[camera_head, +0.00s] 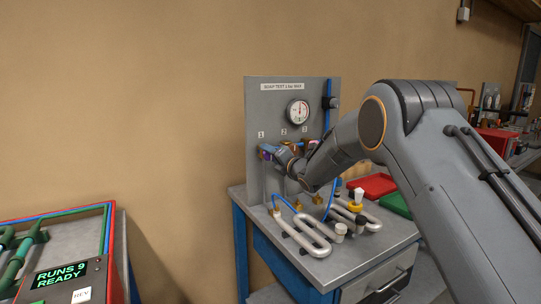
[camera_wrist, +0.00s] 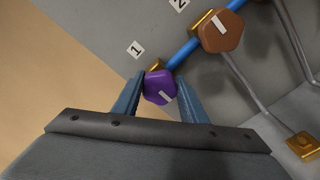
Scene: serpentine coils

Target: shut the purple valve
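The purple valve (camera_wrist: 159,87) is a faceted knob with a white stripe, beside the label 1 on the grey panel. Its stripe slants down to the right, across the line of the blue pipe. My gripper (camera_wrist: 160,82) has one blue finger on each side of the knob, very close to it. I cannot tell whether the fingers press on it. In the head view the purple valve (camera_head: 265,154) is mostly hidden by my gripper (camera_head: 270,151) at the panel's left part.
A brown valve (camera_wrist: 222,31) by label 2 sits up and right on the blue pipe (camera_wrist: 184,53). A gauge (camera_head: 297,111) is above the valves. Silver coils (camera_head: 304,234) lie on the bench below. A red tray (camera_head: 372,186) is to the right.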

